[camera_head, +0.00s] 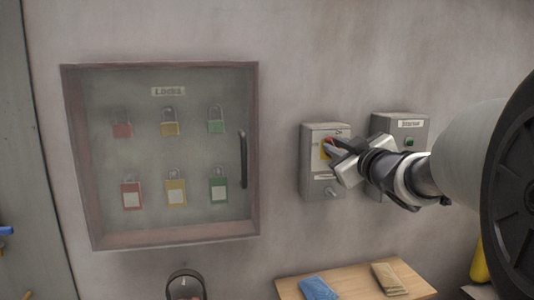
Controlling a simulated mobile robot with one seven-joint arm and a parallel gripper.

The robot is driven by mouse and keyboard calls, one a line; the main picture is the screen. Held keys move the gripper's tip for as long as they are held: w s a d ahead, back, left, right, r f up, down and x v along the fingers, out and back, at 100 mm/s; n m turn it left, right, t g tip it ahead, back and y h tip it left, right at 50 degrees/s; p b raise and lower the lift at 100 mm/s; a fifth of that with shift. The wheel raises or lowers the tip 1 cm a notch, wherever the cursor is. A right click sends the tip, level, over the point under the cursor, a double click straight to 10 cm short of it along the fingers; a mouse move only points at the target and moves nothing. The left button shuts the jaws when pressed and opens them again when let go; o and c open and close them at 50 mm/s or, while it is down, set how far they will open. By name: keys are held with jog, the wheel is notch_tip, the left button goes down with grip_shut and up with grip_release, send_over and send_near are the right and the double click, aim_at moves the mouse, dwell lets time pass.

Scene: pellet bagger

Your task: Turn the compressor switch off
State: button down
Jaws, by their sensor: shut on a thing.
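A grey switch box (316,180) is mounted on the wall, right of centre. A second grey box (401,125) with a white label and a green button stands just to the right, partly behind my arm. The labels are too small to read surely.
A glass-fronted lock cabinet (160,237) with several coloured padlocks hangs on the left. A wooden shelf (345,286) below the boxes holds a blue item (318,289) and a tan item (388,278). A dark shackle (186,273) shows at the bottom. Bare wall separates cabinet and switch box.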

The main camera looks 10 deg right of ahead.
jog(key=shift+a+f+n+b, duration=0.15)
jog(key=shift+f+n+b, duration=0.15)
jog(key=shift+n+b, duration=1.4)
jog(key=shift+a+f+n+b, duration=0.25)
jog(key=shift+n+b, duration=0.75)
jog(key=shift+n, duration=1.3)
jog(key=shift+a+f+n+b, duration=0.1)
jog(key=shift+f+n+b, duration=0.2)
jog(key=shift+n+b, duration=1.4)
jog(key=shift+n+p, duration=0.3)
jog(key=shift+n, duration=0.1)
jog(key=c, duration=1.7)
grip_release()
jog(key=shift+w+f, duration=0.1)
